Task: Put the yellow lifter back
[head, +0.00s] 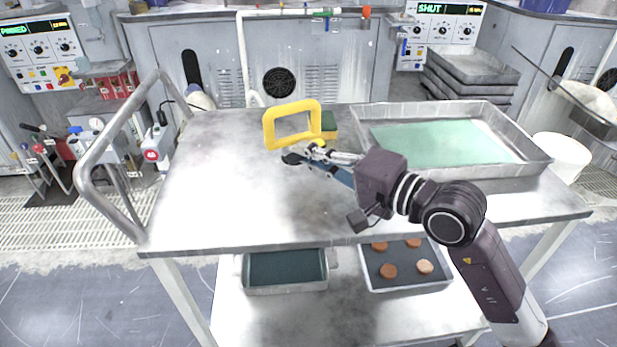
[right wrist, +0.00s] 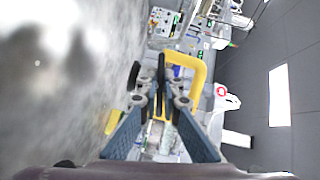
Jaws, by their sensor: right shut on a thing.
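The yellow lifter (head: 292,124) is a yellow frame-shaped handle, standing upright over the metal cart top (head: 225,190). My right gripper (head: 305,157) is at its lower edge and is shut on it. In the right wrist view the yellow lifter (right wrist: 197,75) shows beyond the fingers of my right gripper (right wrist: 162,95), which partly hide it. I cannot tell whether the lifter touches the cart top. My left gripper is not in view.
A metal tray (head: 537,160) with a green sheet stands on the cart's right side. A green and yellow sponge-like block (head: 329,125) lies behind the lifter. A bent metal handrail (head: 90,185) bounds the left end. The cart top's left and front are clear.

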